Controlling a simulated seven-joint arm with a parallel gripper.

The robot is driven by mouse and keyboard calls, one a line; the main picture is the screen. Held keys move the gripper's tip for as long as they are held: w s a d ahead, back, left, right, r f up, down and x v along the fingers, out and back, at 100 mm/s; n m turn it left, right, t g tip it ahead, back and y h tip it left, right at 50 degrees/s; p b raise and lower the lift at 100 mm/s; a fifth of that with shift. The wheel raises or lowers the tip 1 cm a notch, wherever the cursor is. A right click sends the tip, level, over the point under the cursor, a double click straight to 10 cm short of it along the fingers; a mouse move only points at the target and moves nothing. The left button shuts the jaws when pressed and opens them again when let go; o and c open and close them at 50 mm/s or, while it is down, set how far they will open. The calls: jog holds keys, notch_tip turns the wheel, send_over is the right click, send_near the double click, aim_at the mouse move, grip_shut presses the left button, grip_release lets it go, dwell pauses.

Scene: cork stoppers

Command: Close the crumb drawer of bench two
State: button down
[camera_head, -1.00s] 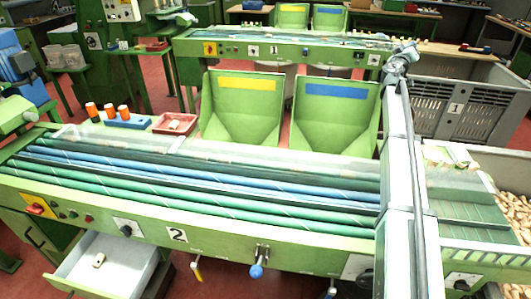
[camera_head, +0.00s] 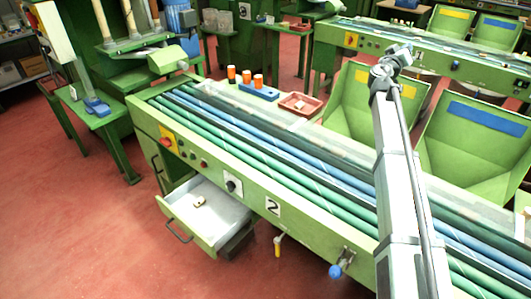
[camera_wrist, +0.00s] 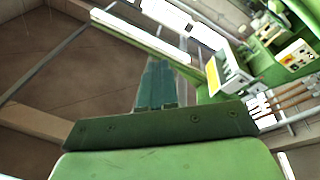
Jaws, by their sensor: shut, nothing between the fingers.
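The crumb drawer (camera_head: 198,222) of bench two is pulled out from the bench's left end in the head view. It is a light tray with a green front (camera_head: 183,228) and a dark bar handle (camera_head: 178,232). A small cork-coloured piece (camera_head: 199,201) lies in it. Bench two (camera_head: 273,207) carries the number 2 on its front panel. My gripper (camera_wrist: 158,72) shows in the wrist view with its teal fingers together, shut and empty. It points up toward the ceiling area, away from the drawer. In the head view I cannot make out the fingers.
Red floor (camera_head: 90,220) lies clear left of the drawer. Orange-topped containers (camera_head: 245,77) and a reddish tray (camera_head: 300,104) stand along the bench's back edge.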

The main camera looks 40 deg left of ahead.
jog(key=s+a+f+n+g+y, duration=0.1)
jog(key=s+a+f+n+y, duration=0.2)
jog(key=s+a, duration=1.55)
jog(key=s+a+f+n+g+y, duration=0.15)
jog(key=s+a+y, duration=0.25)
jog(key=s+a, duration=1.45)
jog(key=s+a+f+n+h, duration=0.1)
jog(key=s+a+f+n, duration=0.2)
jog(key=s+a+f, duration=0.4)
jog(key=s+a+f+n+h, duration=0.1)
jog(key=s+a+f+n, duration=0.3)
jog(key=f, duration=0.5)
jog(key=n+h, duration=0.4)
jog(key=n, duration=1.4)
send_near(178, 218)
jog(key=w, duration=0.6)
jog(key=shift+w, duration=0.4)
